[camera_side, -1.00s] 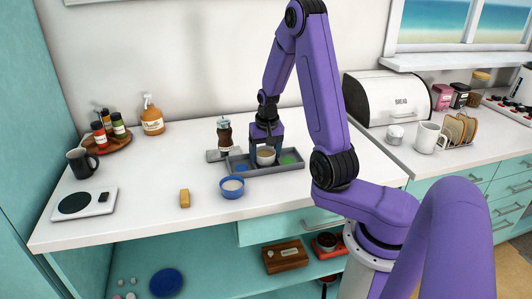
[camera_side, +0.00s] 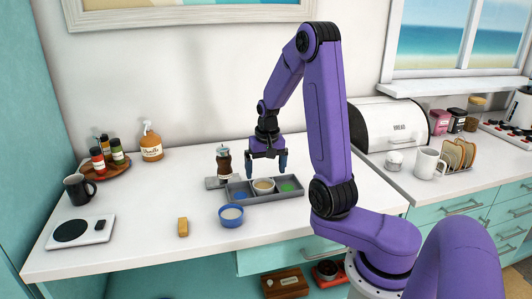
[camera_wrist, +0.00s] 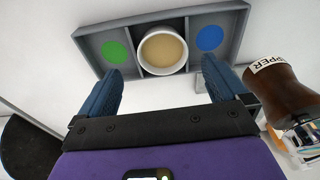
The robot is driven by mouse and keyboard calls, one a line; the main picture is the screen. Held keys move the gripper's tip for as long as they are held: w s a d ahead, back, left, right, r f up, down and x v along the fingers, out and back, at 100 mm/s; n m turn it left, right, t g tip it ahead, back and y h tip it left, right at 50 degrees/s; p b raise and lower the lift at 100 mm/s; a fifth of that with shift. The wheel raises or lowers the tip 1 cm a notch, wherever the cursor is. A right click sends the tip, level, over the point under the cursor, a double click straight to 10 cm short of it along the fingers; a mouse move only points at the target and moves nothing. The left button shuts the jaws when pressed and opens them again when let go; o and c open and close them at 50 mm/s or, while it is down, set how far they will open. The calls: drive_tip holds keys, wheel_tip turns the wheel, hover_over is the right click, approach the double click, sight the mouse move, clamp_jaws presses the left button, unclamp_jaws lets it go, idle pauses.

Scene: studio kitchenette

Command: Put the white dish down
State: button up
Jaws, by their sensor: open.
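The white dish (camera_side: 263,187), with tan contents, sits upright in the middle compartment of a grey tray (camera_side: 285,199). In the wrist view the dish (camera_wrist: 163,51) stands between a green disc (camera_wrist: 115,52) on the left and a blue disc (camera_wrist: 209,38) on the right, each in its own compartment of the tray (camera_wrist: 89,44). My gripper (camera_side: 267,173) is open and empty above the dish and clear of it. In the wrist view its two fingers (camera_wrist: 160,85) are spread wide with the dish beyond the gap between them.
A pepper mill (camera_side: 223,162) stands just behind the tray's left end. The counter left of these has free room around the scale (camera_side: 78,231).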

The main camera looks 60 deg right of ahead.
wheel_tip(320, 180, up, 5)
drive_tip(key=s+a+r+n+y, duration=0.1)
drive_tip(key=s+a+n, duration=0.2)
drive_tip(key=a+n, duration=1.05)
drive_tip(key=s+a+n, duration=0.4)
drive_tip(key=s, duration=0.5)
drive_tip(key=s+a+n+g, duration=0.1)
drive_tip(key=s+a+n, duration=0.2)
drive_tip(key=s, duration=0.7)
drive_tip(key=shift+s+a+f+n+y, duration=0.2)
drive_tip(key=shift+a+n+y, duration=0.15)
drive_tip(key=shift+a, duration=0.85)
